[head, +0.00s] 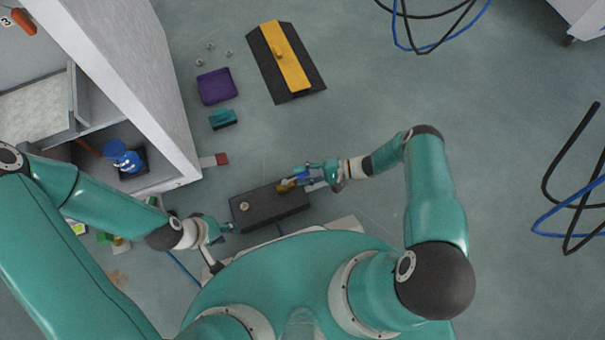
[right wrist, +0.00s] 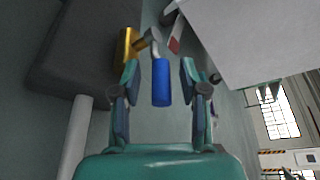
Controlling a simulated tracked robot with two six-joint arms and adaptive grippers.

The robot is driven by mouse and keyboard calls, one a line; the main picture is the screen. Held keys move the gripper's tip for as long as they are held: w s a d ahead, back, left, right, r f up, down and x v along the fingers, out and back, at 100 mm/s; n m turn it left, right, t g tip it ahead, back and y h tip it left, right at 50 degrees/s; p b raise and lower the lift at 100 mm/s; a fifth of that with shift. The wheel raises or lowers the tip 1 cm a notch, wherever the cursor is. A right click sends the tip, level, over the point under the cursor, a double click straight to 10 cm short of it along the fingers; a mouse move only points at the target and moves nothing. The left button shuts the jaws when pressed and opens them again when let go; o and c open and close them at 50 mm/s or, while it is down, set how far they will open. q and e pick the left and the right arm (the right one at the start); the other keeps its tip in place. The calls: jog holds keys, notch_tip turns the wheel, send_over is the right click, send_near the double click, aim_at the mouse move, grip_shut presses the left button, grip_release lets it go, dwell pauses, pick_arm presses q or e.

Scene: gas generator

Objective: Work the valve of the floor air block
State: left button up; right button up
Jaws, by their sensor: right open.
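The floor air block is a dark grey slab (head: 262,208) on the floor in front of my body, with a small round fitting (head: 244,206) on its left part. Its valve has a brass body (head: 286,186) and a blue handle (head: 301,174). In the right wrist view the brass body (right wrist: 127,48) is beside the dark block (right wrist: 75,45), and the blue handle (right wrist: 161,82) sits between my open fingers without visible contact. My right gripper (head: 312,173) is open at the valve. My left gripper (head: 226,228) is near the block's left end; its finger gap is too small to judge.
A white and grey cabinet (head: 130,85) stands at left, with a blue valve (head: 123,155) inside. A purple tray (head: 217,86), a teal block (head: 223,119) and a black-yellow plate (head: 285,60) lie beyond the block. Cables (head: 572,190) lie at right.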

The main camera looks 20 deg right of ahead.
jog(key=shift+c, duration=0.3)
grip_shut()
jog(key=shift+a, duration=0.15)
